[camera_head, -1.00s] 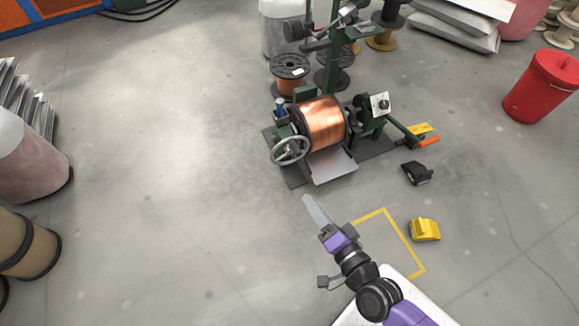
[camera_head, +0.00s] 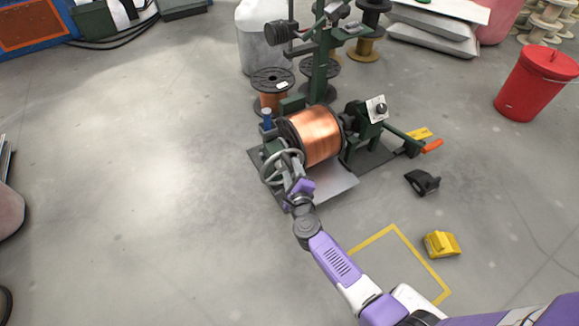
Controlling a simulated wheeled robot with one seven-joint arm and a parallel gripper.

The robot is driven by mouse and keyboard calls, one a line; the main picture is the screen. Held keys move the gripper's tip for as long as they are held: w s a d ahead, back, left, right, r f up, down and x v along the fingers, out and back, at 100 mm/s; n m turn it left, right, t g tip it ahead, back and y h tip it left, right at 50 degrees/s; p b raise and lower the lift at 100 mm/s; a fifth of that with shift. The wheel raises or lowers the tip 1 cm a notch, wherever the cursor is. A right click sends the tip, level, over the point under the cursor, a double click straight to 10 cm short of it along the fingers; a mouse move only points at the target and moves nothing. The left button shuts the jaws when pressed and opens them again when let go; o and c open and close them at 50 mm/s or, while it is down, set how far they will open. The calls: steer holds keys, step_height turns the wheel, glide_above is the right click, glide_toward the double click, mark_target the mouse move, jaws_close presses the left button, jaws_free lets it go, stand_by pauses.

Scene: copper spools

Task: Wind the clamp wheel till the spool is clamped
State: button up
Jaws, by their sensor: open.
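The copper spool (camera_head: 318,133) sits on its side in the dark green winding machine, between the two side stands. The grey clamp wheel (camera_head: 268,172) is at the machine's left front, beside the spool's left flange. My gripper (camera_head: 293,170) is open at the right part of the wheel's rim and covers some of it. I cannot tell whether the fingers touch the rim or straddle it. Whether the spool is held tight does not show.
A pale plate (camera_head: 335,187) lies in front of the spool. A black part (camera_head: 423,182) and a yellow block (camera_head: 442,244) are on the floor to the right, near a yellow floor outline (camera_head: 418,262). A red bin (camera_head: 537,85) stands at the right.

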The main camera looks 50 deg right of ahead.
mark_target(289, 164)
steer(key=shift+b+x, duration=0.65)
steer(key=shift+x, duration=1.35)
jaws_close()
